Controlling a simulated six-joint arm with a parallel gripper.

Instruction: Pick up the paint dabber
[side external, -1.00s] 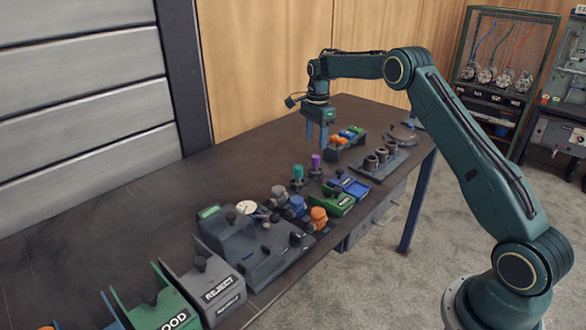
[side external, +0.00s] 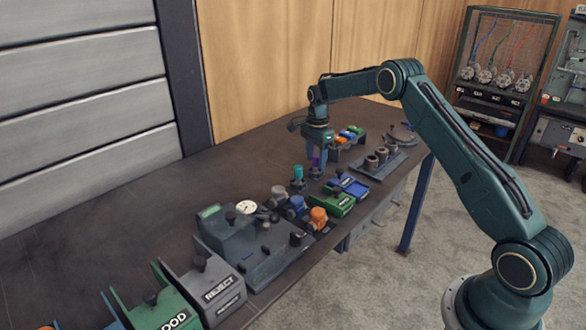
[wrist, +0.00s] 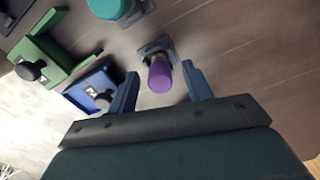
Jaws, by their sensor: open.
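The purple-capped piece (wrist: 160,75), which looks like a paint dabber, stands upright in a small dark holder (wrist: 155,46). In the side external view the purple piece (side external: 316,162) is partly hidden by my fingers. My gripper (side external: 316,158) is pointing down over it. In the wrist view my gripper (wrist: 160,69) is open, with one blue finger on each side of the purple piece and gaps visible on both sides. A similar teal-capped piece (side external: 298,172) stands in its own holder to the left; it also shows in the wrist view (wrist: 108,8).
A green box (side external: 335,205) and a blue box (side external: 352,187) with black knobs stand close by on the bench. A rack of coloured parts (side external: 340,146) is behind my gripper, and a holder with dark rings (side external: 375,160) is to the right. The bench's far left is clear.

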